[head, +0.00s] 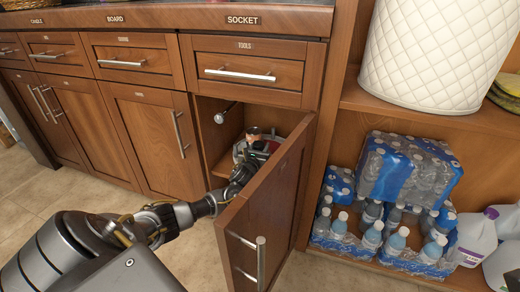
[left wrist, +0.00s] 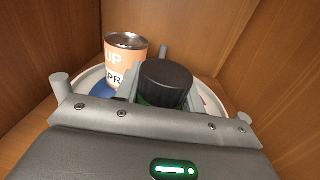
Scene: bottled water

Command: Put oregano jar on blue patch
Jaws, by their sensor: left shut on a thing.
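My left gripper (head: 243,166) reaches into the open cabinet under the tools drawer. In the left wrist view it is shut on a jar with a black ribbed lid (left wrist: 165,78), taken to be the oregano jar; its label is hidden. A pale round tray or turntable (left wrist: 68,101) lies below, its rim showing on both sides. A blue patch (left wrist: 97,89) shows on it at the left, beside an orange and white can (left wrist: 125,58). A little red shows right of the jar. Whether the jar touches the tray is hidden. My right gripper is not in view.
The open cabinet door (head: 262,215) stands just right of my left arm. Cabinet walls (left wrist: 245,40) close in on both sides. Shelves to the right hold packs of water bottles (head: 385,215), jugs (head: 478,238) and a white quilted container (head: 435,50).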

